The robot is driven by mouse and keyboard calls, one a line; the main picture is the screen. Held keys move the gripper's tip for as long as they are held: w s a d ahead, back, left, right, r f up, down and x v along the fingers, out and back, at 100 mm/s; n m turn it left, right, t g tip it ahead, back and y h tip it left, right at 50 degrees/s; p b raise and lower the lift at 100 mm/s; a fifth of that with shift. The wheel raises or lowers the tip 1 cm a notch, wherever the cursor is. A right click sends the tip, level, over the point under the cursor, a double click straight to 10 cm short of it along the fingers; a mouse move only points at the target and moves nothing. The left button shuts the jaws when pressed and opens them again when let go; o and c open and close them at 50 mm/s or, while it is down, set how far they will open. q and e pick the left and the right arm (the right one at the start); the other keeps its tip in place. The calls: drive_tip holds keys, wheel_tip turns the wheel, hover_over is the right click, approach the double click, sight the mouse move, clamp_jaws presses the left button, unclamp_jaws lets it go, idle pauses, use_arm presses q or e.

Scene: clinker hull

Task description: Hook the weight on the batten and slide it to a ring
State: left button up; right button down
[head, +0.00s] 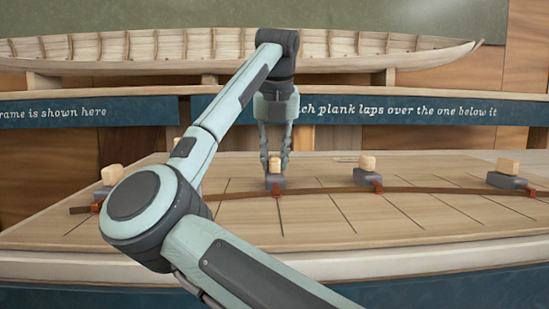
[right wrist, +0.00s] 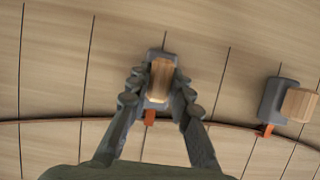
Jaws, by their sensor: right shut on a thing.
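My right gripper (head: 275,162) points down over the board, shut on the wooden knob of a grey weight (head: 276,183). In the right wrist view, the fingers (right wrist: 158,82) sit on both sides of the knob of this weight (right wrist: 156,57). Its orange-red hook (right wrist: 150,117) reaches the thin brown batten (head: 330,190), which curves across the board. The hook overlaps the batten, but I cannot tell whether it is seated. I cannot make out a ring. My left gripper is not in view.
Other weights with hooks at the batten stand at the right (head: 367,175), far right (head: 507,176) and left (head: 112,177). Dark lines cross the pale board (head: 330,225). A boat model (head: 340,50) stands behind, above a blue lettered panel (head: 400,110).

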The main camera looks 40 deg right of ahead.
sight(276, 184)
idle(0.3)
drive_tip(key=c, duration=1.3)
unclamp_jaws()
drive_tip(key=shift+f, duration=0.1)
drive_tip(key=v, duration=1.2)
